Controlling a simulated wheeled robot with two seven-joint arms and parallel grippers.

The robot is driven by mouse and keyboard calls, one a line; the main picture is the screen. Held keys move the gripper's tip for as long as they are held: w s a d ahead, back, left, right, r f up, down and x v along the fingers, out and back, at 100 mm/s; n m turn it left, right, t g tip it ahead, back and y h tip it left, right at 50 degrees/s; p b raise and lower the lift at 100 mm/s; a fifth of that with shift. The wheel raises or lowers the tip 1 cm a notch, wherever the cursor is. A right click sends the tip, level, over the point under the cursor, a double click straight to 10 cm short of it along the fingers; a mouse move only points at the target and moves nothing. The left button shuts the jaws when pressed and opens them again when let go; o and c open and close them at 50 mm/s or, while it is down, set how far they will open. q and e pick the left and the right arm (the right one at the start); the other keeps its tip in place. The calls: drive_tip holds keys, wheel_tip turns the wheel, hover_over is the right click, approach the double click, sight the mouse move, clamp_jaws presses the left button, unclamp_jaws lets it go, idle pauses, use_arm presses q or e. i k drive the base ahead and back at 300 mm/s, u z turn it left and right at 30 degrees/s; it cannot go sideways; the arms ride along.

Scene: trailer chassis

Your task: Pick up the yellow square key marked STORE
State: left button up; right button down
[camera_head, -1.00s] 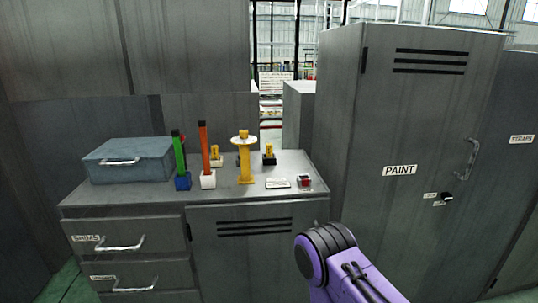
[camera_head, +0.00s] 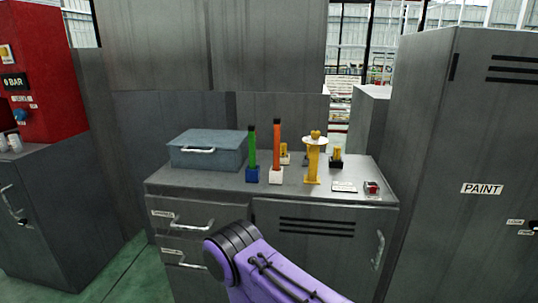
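Two small yellow upright pieces stand at the back of the grey cabinet top (camera_head: 215,186). One yellow piece (camera_head: 284,153) is in a white block, and the other yellow piece (camera_head: 337,153) is in a black block. A taller yellow stand (camera_head: 313,165) with a pale disc and a yellow knob on top is between and in front of them. I cannot read STORE on any of these, so I cannot tell which is the key. Neither gripper is in view. Only a purple arm link of mine shows at the bottom, in front of the cabinet.
A green stick (camera_head: 251,150) in a blue base and an orange stick (camera_head: 276,147) in a white base stand upright beside a blue-grey box (camera_head: 207,151). A small red-topped item (camera_head: 372,188) sits near the right front edge. A PAINT locker (camera_head: 462,150) stands right.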

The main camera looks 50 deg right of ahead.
sight(337, 149)
drive_tip(key=u, duration=0.2)
drive_tip(key=i, duration=1.05)
drive_tip(key=z, duration=1.55)
